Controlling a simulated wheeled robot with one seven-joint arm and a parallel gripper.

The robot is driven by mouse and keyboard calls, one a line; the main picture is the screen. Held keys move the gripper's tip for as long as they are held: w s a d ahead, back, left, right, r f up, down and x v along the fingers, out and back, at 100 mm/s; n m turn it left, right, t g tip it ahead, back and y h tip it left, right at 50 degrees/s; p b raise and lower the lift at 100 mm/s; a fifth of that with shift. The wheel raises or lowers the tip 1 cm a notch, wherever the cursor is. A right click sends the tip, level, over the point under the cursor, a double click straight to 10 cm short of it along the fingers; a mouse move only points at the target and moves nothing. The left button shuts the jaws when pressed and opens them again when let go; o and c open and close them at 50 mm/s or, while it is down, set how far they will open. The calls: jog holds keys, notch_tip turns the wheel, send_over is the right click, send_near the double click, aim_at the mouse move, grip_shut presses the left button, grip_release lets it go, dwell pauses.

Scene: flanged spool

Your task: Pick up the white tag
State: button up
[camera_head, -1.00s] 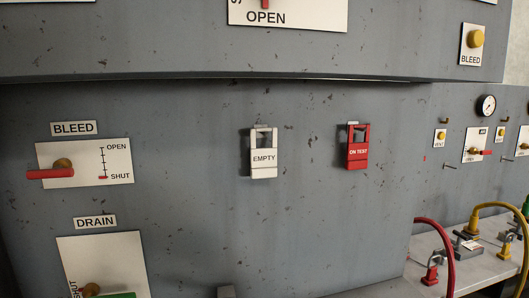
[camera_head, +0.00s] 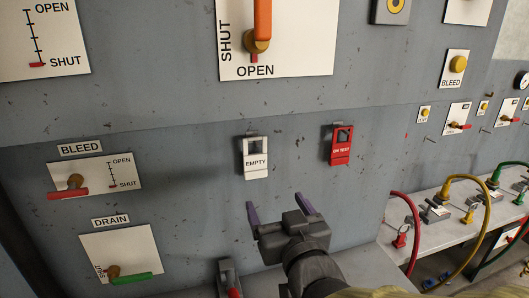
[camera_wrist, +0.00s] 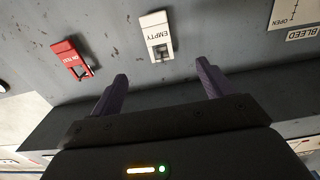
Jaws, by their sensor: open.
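The white tag (camera_head: 256,159), marked EMPTY, hangs on the grey panel by a hook at its top slot. It also shows upside down in the wrist view (camera_wrist: 157,33), above the space between my fingers. My gripper (camera_head: 278,207) is open and empty, with two purple fingers. It is below the white tag in the head view and apart from it. A red tag (camera_head: 341,145), marked ON TEST, hangs to the right of the white one; in the wrist view it is at the left (camera_wrist: 70,59).
The BLEED lever plate (camera_head: 95,178) and DRAIN lever plate (camera_head: 121,252) are at the left. An orange lever (camera_head: 262,22) is above the white tag. A ledge (camera_head: 400,262) with hoses is at the right. The panel around the white tag is clear.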

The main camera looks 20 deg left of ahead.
aim_at(262, 174)
jog(key=shift+w+f, duration=0.1)
jog(key=p+x, duration=0.4)
jog(key=p, duration=0.5)
jog(key=shift+w+a, duration=0.2)
jog(key=shift+w, duration=0.15)
jog(key=p+x, duration=0.4)
jog(key=x, duration=0.3)
jog(key=shift+w+p, duration=0.3)
jog(key=shift+p, duration=0.1)
jog(key=shift+s+d, duration=0.1)
